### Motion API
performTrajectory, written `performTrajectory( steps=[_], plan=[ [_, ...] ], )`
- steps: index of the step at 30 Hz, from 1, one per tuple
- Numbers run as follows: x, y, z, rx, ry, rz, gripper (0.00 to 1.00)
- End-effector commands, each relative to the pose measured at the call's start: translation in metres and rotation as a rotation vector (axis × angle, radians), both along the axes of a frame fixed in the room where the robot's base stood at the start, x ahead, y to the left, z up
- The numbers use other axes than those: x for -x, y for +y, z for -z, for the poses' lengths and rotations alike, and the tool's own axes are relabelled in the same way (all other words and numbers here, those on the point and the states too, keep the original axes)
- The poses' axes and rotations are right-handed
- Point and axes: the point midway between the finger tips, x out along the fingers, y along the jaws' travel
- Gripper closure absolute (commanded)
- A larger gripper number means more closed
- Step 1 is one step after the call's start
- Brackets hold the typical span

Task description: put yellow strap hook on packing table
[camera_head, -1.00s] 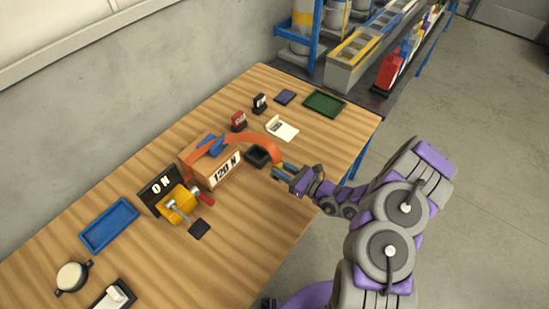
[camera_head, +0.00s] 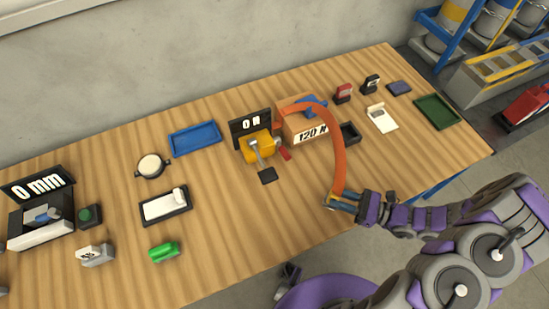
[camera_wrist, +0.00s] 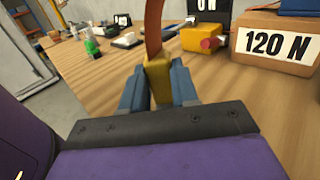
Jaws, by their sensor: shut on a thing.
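The orange strap (camera_head: 337,140) arches from the cardboard box marked 120 N (camera_head: 295,127) down to my gripper (camera_head: 343,202). My gripper is shut on the yellow strap hook (camera_wrist: 157,78) at the strap's end, seen between the blue fingers in the wrist view. In the head view the hook is mostly hidden by the fingers. The gripper is near the front edge of the wooden packing table (camera_head: 235,240), in front of the box. I cannot tell whether the hook touches the tabletop.
A yellow crank device (camera_head: 255,145) with a display stands left of the box. A blue tray (camera_head: 194,138), a white pad (camera_head: 165,205) and a green object (camera_head: 164,251) lie further left. The table front between the pad and my gripper is clear.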

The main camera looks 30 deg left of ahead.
Motion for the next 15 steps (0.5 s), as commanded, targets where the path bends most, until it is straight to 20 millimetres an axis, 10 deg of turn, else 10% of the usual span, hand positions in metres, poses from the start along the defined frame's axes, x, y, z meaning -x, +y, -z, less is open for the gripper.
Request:
performTrajectory(
  steps=[7, 15],
  plan=[
    [-0.006, 0.002, 0.003, 0.004, 0.0, -0.012, 1.0],
    [-0.064, 0.022, 0.01, 0.006, -0.006, -0.012, 1.0]
  ],
)
